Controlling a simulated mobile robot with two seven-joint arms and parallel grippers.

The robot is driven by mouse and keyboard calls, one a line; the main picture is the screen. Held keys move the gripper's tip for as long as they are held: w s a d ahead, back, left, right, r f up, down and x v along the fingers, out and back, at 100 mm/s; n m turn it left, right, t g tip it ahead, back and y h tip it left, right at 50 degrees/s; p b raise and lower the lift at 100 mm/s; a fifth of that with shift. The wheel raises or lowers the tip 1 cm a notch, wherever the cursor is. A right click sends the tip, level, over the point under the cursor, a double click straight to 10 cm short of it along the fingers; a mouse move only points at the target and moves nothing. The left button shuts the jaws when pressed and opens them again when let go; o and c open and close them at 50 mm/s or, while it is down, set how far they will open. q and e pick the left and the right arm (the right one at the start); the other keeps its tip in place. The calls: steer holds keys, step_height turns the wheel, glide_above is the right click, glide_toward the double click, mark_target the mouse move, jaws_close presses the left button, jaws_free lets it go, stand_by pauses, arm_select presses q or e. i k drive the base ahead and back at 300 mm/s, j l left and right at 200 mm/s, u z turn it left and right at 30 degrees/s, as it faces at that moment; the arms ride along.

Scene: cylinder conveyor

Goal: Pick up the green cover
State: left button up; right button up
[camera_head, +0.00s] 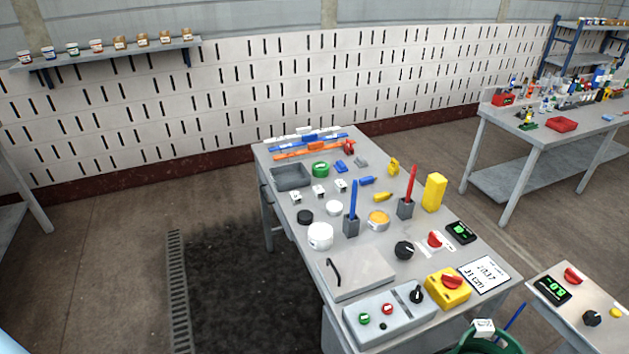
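A green round cover (320,169) lies on the grey table (283,230), toward its far left part. It is near a dark grey tray (291,177) and a blue block (341,166). It looks like a short ring or cap with a pale mark on top, too small to make out. Nothing touches it from above. Neither of my grippers is in view.
Orange and blue bars (309,149) lie behind the cover. Upright blue (353,208) and red (411,184) sticks, a white jar (320,236) and a yellow box (434,192) stand nearer. Open floor (140,250) lies left of the table.

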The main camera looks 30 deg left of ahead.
mark_target(320, 169)
steer(key=u, duration=0.9)
steer(key=i+j+u, duration=0.2)
steer(key=j, duration=0.2)
steer(key=i+j+u, duration=0.2)
steer(key=j, duration=0.2)
steer(key=i+j+u, duration=0.15)
steer(key=i+j, duration=0.15)
steer(key=i+j+u, duration=0.15)
steer(key=i, duration=0.3)
steer(key=i+j+u, duration=0.15)
steer(key=i+z, duration=0.35)
steer(key=i+j+z, duration=0.35)
steer(key=i, duration=0.2)
steer(key=i+j+z, duration=0.35)
steer(key=i+z, duration=0.25)
steer(key=z, duration=0.25)
steer(key=i+j+z, duration=0.15)
steer(key=z, duration=0.35)
steer(key=i+j+z, duration=0.25)
steer(key=z, duration=0.25)
steer(key=i, duration=0.05)
